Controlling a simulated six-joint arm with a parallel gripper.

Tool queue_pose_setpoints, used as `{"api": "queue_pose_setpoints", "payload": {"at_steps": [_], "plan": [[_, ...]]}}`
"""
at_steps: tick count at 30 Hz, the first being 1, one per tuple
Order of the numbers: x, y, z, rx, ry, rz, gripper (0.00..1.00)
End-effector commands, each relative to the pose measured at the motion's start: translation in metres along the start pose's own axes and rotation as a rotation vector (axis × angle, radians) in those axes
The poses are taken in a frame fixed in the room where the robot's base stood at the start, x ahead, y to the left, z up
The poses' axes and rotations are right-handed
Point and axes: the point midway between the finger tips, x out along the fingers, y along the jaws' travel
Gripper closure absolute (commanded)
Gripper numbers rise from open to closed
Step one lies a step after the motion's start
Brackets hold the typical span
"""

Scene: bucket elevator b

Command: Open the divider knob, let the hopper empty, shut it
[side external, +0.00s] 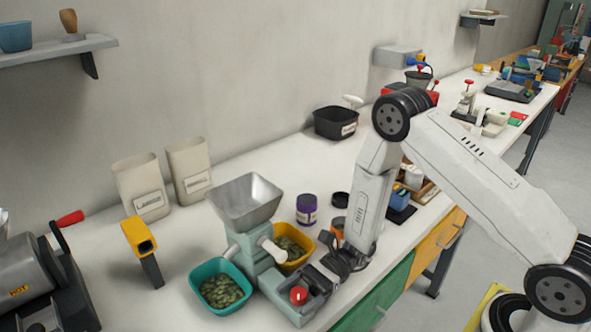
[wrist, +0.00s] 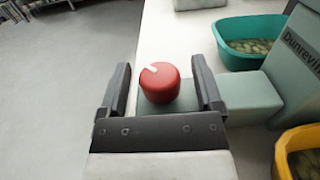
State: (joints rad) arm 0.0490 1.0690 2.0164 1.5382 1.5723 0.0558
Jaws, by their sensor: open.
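The red divider knob (wrist: 160,84) sits on the pale green foot of the machine (wrist: 250,93). A white mark on its top points up and left in the wrist view. My open gripper (wrist: 162,78) has one finger on each side of the knob, with visible gaps. In the side view my gripper (side external: 312,284) is low over the foot, beside the knob (side external: 298,296). The grey metal hopper (side external: 246,200) is on top of the machine. Its visible inner walls are bare; its bottom cannot be made out. A teal bin (side external: 205,306) and a yellow bin (side external: 270,262) both hold green pieces.
A yellow-and-black handheld tool (side external: 143,245) stands left of the teal bin. A purple jar (side external: 307,209) and small items stand behind the machine. Two labelled bags (side external: 140,185) are near the wall. The bench edge runs close to the knob, with open floor beyond.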

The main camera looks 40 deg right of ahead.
Motion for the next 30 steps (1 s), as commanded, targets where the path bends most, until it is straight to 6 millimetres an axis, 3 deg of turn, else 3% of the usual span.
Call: {"api": "queue_pose_setpoints", "payload": {"at_steps": [4, 12, 30], "plan": [[-0.0001, 0.0000, 0.0000, 0.000, 0.000, 0.000, 0.16], [-0.0003, 0.0000, 0.0000, 0.000, 0.000, 0.000, 1.00], [-0.0005, 0.0006, 0.0000, 0.003, 0.000, -0.130, 1.00]]}}
